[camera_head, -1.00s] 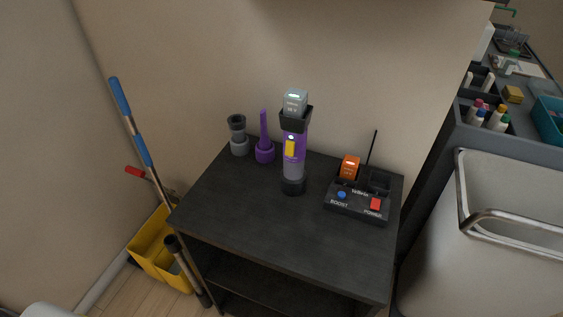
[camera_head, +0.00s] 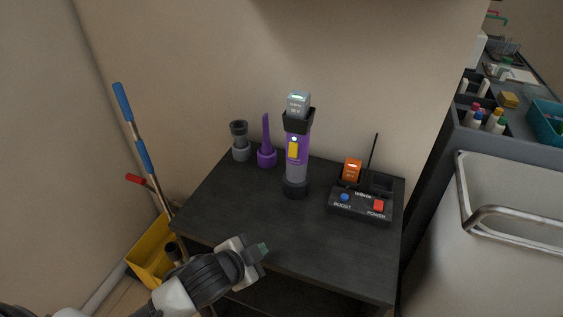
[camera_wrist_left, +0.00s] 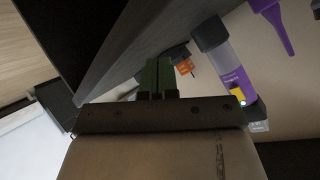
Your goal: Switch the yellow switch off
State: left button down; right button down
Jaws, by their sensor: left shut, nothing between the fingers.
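The yellow switch (camera_head: 294,147) is on the side of an upright purple and grey handheld device (camera_head: 296,170) standing on the black table. In the left wrist view the switch (camera_wrist_left: 238,93) shows on the device (camera_wrist_left: 228,68) at right. My left gripper (camera_head: 263,250) is at the table's front left edge, in front of and below the device, well apart from it. Its green-tipped fingers (camera_wrist_left: 158,75) are shut and empty in the left wrist view. My right gripper is not in view.
On the black table (camera_head: 250,215) stand a grey nozzle (camera_head: 240,142), a purple nozzle (camera_head: 267,150) and a charger box (camera_head: 360,203) with blue and red buttons and an orange battery (camera_head: 351,170). A yellow bucket (camera_head: 150,255) stands left. The table's front middle is clear.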

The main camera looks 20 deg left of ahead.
pick_arm(q)
jog(key=w+a+r+m+h, duration=0.3)
jog(key=a+r+m+h, duration=0.1)
jog(key=r+m, duration=0.3)
jog(key=w+a+r+m+h, duration=0.4)
jog(key=r+m+h, duration=0.1)
jog(key=m, duration=0.3)
jog(key=shift+a+r+m, duration=0.25)
jog(key=shift+r+m, duration=0.15)
jog(key=shift+r, duration=0.5)
jog(key=shift+w, duration=0.1)
jog(key=p, duration=0.5)
send_near(293, 157)
jog(key=s+d+r+x, duration=0.1)
jog(key=x, duration=0.4)
jog(key=shift+w+f, duration=0.65)
jog(key=shift+w, duration=0.3)
